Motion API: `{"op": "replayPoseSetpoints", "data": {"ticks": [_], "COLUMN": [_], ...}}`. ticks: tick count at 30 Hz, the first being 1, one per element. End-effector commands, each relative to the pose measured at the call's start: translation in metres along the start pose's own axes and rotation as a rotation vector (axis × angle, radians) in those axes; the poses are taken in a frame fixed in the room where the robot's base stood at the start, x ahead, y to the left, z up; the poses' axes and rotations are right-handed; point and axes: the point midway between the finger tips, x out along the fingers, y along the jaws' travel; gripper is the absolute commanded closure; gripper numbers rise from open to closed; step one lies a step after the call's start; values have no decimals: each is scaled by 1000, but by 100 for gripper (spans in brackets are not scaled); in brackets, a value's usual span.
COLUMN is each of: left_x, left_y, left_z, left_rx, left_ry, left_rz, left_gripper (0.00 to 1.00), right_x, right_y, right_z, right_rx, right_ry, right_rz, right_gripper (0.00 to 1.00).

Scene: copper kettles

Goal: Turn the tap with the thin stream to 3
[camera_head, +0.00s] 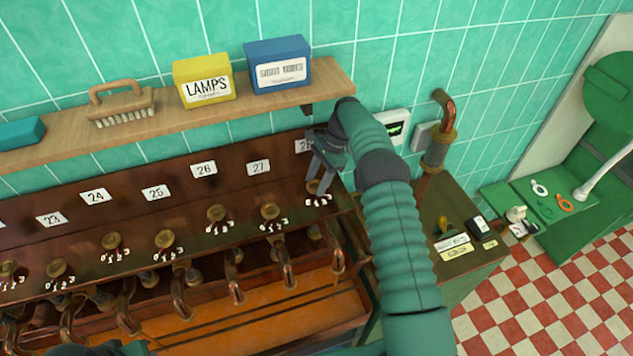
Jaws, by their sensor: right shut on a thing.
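A row of brass tap knobs with 0-to-3 scales runs along the dark wooden rack (130,215), under number cards such as card 27 (258,167). My right gripper (318,178) reaches down at the rightmost tap, below card 28 (304,146), and is shut on its knob (318,188). The fingers partly hide the knob and the card, so its setting is unclear. That tap's copper spout (337,260) hangs below. I cannot make out a thin stream at any spout. My left gripper is not in view; only a bit of green and dark sleeve shows at the bottom left.
A wooden shelf (150,118) above the rack holds a brush (120,104), a yellow LAMPS box (204,82) and a blue box (278,66). An orange-brown trough (250,320) lies under the spouts.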

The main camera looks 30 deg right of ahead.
Motion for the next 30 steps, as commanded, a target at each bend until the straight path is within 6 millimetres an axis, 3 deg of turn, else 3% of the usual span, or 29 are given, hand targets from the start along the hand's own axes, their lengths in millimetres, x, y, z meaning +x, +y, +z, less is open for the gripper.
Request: {"op": "replayPoseSetpoints", "data": {"ticks": [17, 18, 22, 30], "left_x": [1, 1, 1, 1], "left_y": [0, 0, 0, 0], "left_z": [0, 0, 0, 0], "left_rx": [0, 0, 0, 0], "left_ry": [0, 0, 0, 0], "left_rz": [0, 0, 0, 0], "left_gripper": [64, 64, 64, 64], "right_x": [-2, -2, -2, -2], "right_y": [-2, -2, -2, -1], "right_z": [-1, -1, -1, 0], "right_rx": [-32, -32, -32, -31], "right_ry": [6, 6, 4, 2], "right_rz": [6, 6, 7, 9], "right_gripper": [92, 48, 31, 30]}}
